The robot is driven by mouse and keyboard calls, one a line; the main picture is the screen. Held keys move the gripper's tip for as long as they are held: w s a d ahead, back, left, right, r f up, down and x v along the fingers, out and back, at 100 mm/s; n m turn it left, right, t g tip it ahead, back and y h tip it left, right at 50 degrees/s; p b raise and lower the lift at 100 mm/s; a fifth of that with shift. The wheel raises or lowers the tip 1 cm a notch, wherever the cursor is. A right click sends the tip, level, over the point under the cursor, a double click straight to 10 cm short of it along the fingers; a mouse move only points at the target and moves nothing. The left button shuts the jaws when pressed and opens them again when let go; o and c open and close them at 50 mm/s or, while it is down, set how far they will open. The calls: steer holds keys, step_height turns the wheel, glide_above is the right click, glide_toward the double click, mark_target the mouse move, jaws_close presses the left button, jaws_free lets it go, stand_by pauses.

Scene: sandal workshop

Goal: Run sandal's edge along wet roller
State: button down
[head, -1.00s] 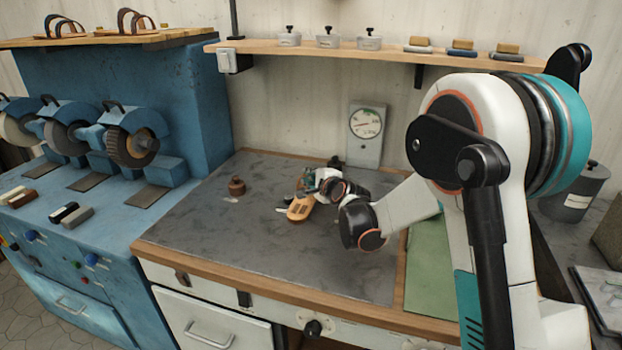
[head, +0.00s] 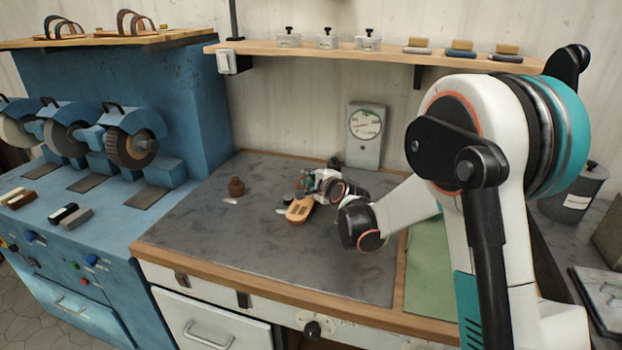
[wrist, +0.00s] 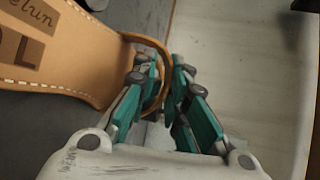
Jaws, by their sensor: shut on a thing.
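A tan leather sandal (head: 299,209) is at the middle of the grey workbench in the head view. Its lettered tan sole (wrist: 75,60) fills the upper left of the wrist view, with a brown strap loop (wrist: 160,62) at its right edge. My gripper (head: 308,186) is at the sandal's far end. In the wrist view my gripper's teal fingers (wrist: 165,75) are shut on the sandal at the strap loop. The exact contact is partly hidden by the fingers. I cannot tell whether the sandal touches the bench. I cannot clearly pick out a wet roller.
A small brown pot (head: 236,186) stands on the workbench (head: 250,245) left of the sandal. A dial gauge (head: 366,125) stands at the back. A blue machine (head: 195,110) with several wheels stands at left. A shelf (head: 385,53) hangs above. The bench's front is clear.

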steer(key=shift+w+d, duration=0.25)
steer(key=shift+w, duration=0.8)
stand_by(0.9)
steer(key=shift+w+d, duration=0.1)
steer(key=shift+w, duration=0.25)
steer(key=shift+w+d, duration=0.1)
steer(key=shift+w, duration=0.3)
steer(key=shift+w+d, duration=0.1)
steer(key=shift+w, duration=0.25)
steer(key=shift+w+d, duration=0.15)
steer(key=shift+w, duration=0.4)
stand_by(1.3)
steer(key=shift+w+d, duration=0.1)
steer(key=shift+w, duration=0.25)
steer(key=shift+w+d, duration=0.1)
steer(key=shift+w, duration=1.1)
stand_by(1.5)
